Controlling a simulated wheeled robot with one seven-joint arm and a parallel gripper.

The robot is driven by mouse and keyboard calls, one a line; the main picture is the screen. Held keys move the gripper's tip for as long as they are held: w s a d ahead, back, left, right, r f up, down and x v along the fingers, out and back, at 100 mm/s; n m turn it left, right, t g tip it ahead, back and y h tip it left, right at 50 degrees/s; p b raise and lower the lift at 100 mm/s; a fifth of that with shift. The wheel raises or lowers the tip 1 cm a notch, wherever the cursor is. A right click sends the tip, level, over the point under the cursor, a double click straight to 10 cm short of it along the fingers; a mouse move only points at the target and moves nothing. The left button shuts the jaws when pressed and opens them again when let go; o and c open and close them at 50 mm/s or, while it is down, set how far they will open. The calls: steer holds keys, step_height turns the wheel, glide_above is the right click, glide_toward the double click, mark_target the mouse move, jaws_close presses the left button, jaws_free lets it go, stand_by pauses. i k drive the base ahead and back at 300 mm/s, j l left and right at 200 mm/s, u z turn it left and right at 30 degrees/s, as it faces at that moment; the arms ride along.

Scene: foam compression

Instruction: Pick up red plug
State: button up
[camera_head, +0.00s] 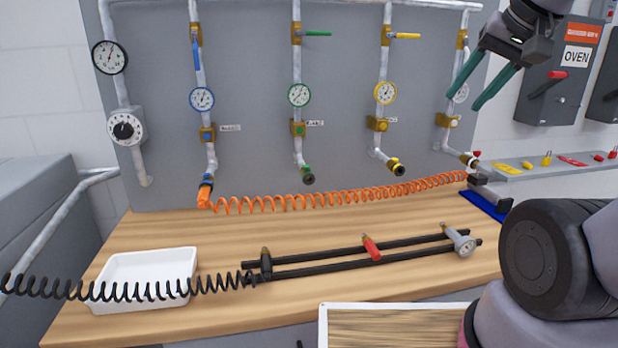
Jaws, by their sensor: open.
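A small red plug-like piece (372,249) with a brass-coloured tip sits on the rear of two black rods (325,265) on the wooden bench. Other small red pieces (598,157) lie on the grey shelf at the right; I cannot tell their exact kind. My gripper (465,102) is at the upper right, in front of the panel. Its two teal fingers are apart, point down and left, and hold nothing. It is well above the bench and apart from every red piece.
A white tray (146,255) stands on the bench (230,305) at the left, crossed by a black coiled hose (60,290). An orange coiled hose (330,198) runs along the panel's foot. Pipes with gauges and valves line the panel (250,130). An oven switch box (550,85) is right.

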mark_target(376, 254)
steer(key=l, duration=0.75)
steer(key=k+l, duration=0.1)
steer(key=l, duration=0.7)
